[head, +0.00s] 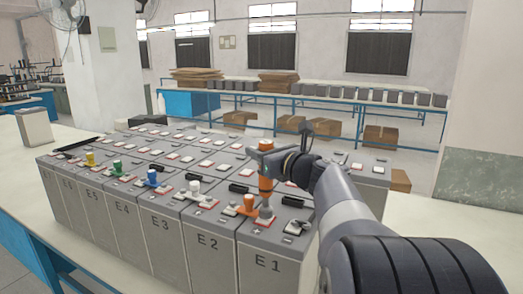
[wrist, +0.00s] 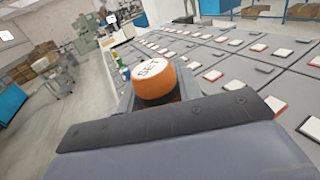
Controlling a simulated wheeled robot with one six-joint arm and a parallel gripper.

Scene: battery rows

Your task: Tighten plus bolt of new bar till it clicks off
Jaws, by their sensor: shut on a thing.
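My gripper (head: 272,160) is shut on an upright orange tool (head: 265,186), just above the front row of batteries. In the head view the tool's grey lower end is over the red-edged terminal area of the battery marked E1 (head: 268,262). I cannot tell whether its tip touches the bolt, which is hidden. In the wrist view the tool's orange top with a white lettered face (wrist: 153,78) stands beyond the dark jaw edge. A short orange piece (head: 247,204) sits on the battery tops just left of the tool. Which bar is the new one is unclear.
White (head: 194,188), blue (head: 152,177), green (head: 116,168) and yellow (head: 90,159) pieces stand along the front row. Black bars lie among the terminals.

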